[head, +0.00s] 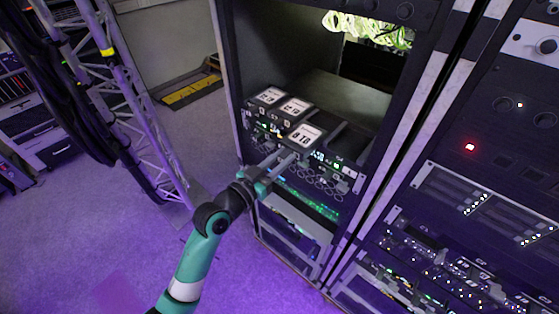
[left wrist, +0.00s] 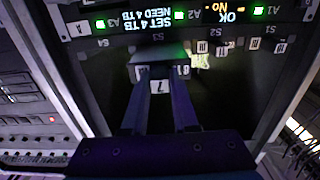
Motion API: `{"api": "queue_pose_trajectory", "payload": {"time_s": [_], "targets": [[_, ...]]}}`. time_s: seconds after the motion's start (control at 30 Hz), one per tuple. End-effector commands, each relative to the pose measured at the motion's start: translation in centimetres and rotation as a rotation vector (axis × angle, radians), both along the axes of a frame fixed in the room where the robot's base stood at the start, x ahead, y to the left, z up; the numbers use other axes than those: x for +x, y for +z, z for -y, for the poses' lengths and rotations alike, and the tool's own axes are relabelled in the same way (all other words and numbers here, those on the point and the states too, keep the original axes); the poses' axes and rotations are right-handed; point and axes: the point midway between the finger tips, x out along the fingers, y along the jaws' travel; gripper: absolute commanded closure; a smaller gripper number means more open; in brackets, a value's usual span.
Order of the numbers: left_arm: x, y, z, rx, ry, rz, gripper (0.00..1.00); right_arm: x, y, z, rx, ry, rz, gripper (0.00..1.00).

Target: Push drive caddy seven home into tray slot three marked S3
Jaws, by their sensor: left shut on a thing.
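Drive caddy seven (head: 304,135), black with a white "8 TB" label on top, is at the third slot of the drive tray (head: 345,180). It sticks out further forward than the two caddies to its left. My left gripper (head: 290,157) is shut on its front end. In the left wrist view, which is upside down, the "7" label of the caddy (left wrist: 160,87) shows between the fingers of my left gripper (left wrist: 162,75). The S3 mark (left wrist: 158,37) is just beyond the caddy. How deep the caddy sits is hard to tell. My right gripper is not in view.
Two caddies (head: 270,95) (head: 294,106) sit in the slots to the left. The slot bay on the right (head: 347,141) looks empty. A display (left wrist: 160,17) on the tray reads "SET 4 TB NEED 4 TB". Rack posts flank the tray, and a truss (head: 130,100) with cables stands left.

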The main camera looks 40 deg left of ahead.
Motion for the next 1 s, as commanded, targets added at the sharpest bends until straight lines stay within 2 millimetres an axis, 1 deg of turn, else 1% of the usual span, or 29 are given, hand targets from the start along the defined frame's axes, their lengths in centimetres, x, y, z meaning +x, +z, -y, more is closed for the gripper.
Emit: {"api": "queue_pose_trajectory", "payload": {"time_s": [0.5,1.0], "targets": [[1.5,0.2,-0.1,0.001,0.001,0.004,1.00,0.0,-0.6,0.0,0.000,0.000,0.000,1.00],[1.5,0.2,-0.1,0.001,0.001,0.004,1.00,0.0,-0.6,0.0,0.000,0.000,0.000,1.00]]}}
